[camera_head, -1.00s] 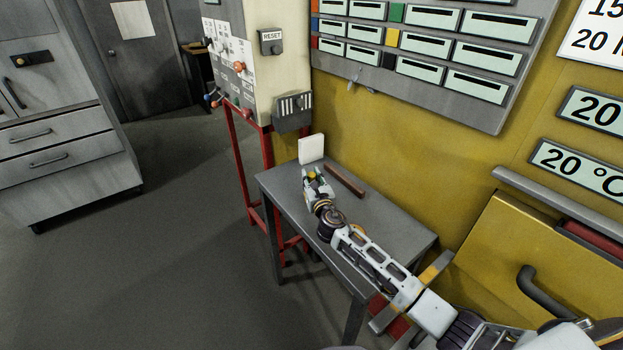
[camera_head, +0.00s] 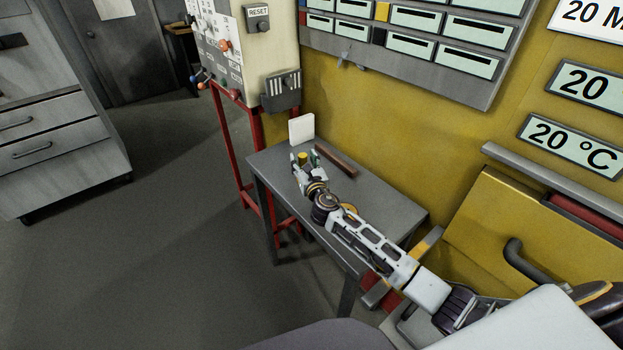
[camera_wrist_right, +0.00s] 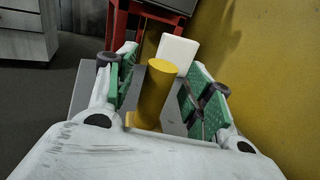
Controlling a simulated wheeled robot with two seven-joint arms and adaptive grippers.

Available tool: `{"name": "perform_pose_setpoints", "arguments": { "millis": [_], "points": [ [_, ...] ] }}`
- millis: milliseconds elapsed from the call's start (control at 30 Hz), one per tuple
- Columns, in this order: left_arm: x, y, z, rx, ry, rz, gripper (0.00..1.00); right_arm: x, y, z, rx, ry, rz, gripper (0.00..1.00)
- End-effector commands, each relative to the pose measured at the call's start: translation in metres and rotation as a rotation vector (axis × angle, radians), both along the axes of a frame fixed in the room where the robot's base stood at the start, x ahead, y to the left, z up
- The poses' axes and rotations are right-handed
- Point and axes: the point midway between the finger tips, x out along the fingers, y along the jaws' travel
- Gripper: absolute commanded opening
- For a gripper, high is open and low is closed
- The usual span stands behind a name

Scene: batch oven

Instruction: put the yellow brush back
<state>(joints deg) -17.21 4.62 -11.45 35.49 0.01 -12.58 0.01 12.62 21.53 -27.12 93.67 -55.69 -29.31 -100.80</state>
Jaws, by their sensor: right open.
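The yellow brush shows as a plain yellow cylinder (camera_wrist_right: 157,92) standing roughly upright in the right wrist view. In the head view only a small yellow piece (camera_head: 303,157) shows. My right gripper (camera_head: 305,160) is open over the far left end of the grey table (camera_head: 378,192). In the wrist view its green-backed fingers (camera_wrist_right: 158,95) stand on either side of the yellow cylinder. Whether a pad touches it I cannot tell. The cylinder's lower end is partly hidden by the gripper. My left gripper is not in view.
A white block (camera_head: 301,129) stands at the table's far corner, just beyond the gripper. A brown bar (camera_head: 336,162) lies to the gripper's right. The yellow wall (camera_head: 365,125) rises behind the table. A red frame (camera_head: 229,140) stands at the left.

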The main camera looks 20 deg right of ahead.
Motion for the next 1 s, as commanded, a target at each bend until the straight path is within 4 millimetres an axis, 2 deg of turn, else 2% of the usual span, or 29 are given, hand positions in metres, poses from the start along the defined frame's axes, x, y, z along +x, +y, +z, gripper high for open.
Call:
{"name": "perform_pose_setpoints", "arguments": {
  "millis": [1000],
  "points": [
    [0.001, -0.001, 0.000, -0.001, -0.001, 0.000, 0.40, -0.097, 0.004, -0.001, 0.000, 0.002, 0.002, 0.52]
  ]
}}
